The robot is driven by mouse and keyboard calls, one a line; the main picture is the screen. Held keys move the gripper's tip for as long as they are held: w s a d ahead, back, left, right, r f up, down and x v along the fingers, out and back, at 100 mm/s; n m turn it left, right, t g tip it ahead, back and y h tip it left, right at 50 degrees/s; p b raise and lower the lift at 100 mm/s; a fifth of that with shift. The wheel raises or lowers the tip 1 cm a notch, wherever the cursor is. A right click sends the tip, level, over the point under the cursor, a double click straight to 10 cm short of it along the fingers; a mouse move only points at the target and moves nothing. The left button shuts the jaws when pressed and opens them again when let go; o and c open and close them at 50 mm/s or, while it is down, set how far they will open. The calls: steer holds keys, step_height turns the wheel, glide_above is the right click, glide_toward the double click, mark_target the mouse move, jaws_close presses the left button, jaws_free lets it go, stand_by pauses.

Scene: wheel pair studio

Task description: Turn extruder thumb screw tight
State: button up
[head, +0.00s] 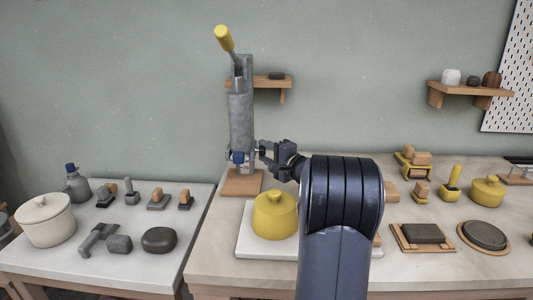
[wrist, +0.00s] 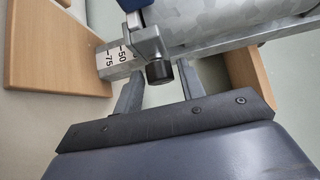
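The extruder (head: 241,118) is a grey upright cylinder on a wooden base (head: 243,183), with a yellow-handled lever (head: 224,39) at its top. In the wrist view its mottled grey barrel (wrist: 215,22) lies across the top. A small black thumb screw (wrist: 159,72) sticks out of a grey bracket below the barrel, beside a scale marked 50 and 75. My gripper (wrist: 160,82) is open, with one finger on each side of the thumb screw. A narrow gap shows on both sides. In the head view my gripper (head: 264,150) is at the extruder's lower right side.
A yellow lidded pot (head: 275,214) stands on a white board (head: 252,246) in front of the extruder. Several yellow and dark items stand at right. A left table (head: 95,270) holds a cream pot (head: 46,222) and grey tools. Wall shelves hang behind.

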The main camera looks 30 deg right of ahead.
steer(key=c, duration=0.7)
steer(key=shift+r+p, duration=0.1)
steer(key=shift+p, duration=0.3)
steer(key=shift+w+d+r+m+g+y+p, duration=0.15)
steer(key=shift+m+g+y+p, duration=1.3)
steer(key=shift+p, duration=3.45)
steer(key=shift+w+d+r+m+g+y+p, duration=0.15)
steer(key=shift+m+g+y+p, duration=0.25)
steer(key=shift+m+g+p, duration=2.5)
steer(key=shift+w+d+r+m+g+y+p, duration=0.15)
steer(key=shift+m+g+y+p, duration=0.6)
steer(key=shift+g+p, duration=3.9)
steer(key=t+p, duration=0.4)
